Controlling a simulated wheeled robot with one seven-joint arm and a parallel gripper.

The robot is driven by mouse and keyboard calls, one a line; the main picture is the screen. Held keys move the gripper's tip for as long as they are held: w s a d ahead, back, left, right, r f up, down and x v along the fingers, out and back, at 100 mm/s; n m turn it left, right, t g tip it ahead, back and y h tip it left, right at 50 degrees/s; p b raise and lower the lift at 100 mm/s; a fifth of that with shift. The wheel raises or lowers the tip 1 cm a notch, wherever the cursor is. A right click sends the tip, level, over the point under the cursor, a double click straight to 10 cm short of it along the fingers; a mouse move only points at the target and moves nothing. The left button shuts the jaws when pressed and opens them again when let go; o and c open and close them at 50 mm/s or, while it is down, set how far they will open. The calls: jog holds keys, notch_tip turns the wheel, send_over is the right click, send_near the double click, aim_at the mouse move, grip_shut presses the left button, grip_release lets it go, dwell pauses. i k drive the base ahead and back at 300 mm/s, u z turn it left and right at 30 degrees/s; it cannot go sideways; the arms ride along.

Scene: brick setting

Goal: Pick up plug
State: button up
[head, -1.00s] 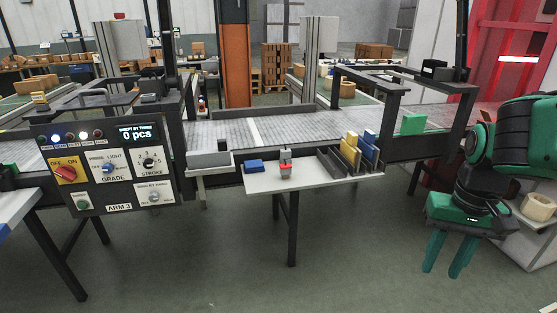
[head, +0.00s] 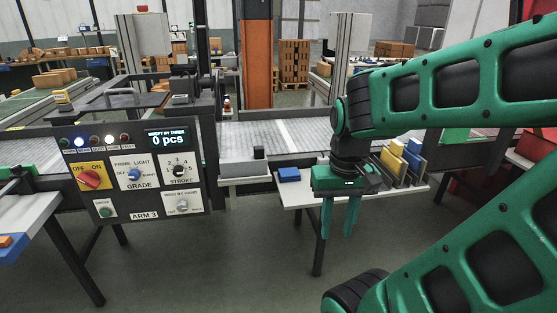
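My gripper (head: 336,225) points down in front of the small white table (head: 297,196). Its two green fingers are apart with nothing between them. No plug can be made out now. A small grey-and-red piece stood on this table in the earlier head view, and my wrist now covers that part of the table. I cannot tell for sure whether that piece is the plug. A blue brick (head: 289,174) lies on the table just left of my wrist.
A dark rack with yellow (head: 392,156) and blue (head: 411,159) bricks stands at the table's right end. A control panel (head: 137,172) stands to the left. A conveyor (head: 275,134) runs behind the table. The floor in front is clear.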

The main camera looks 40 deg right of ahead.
aim_at(321, 161)
jog(key=z, duration=0.25)
jog(key=i, duration=1.1)
jog(key=z, duration=0.7)
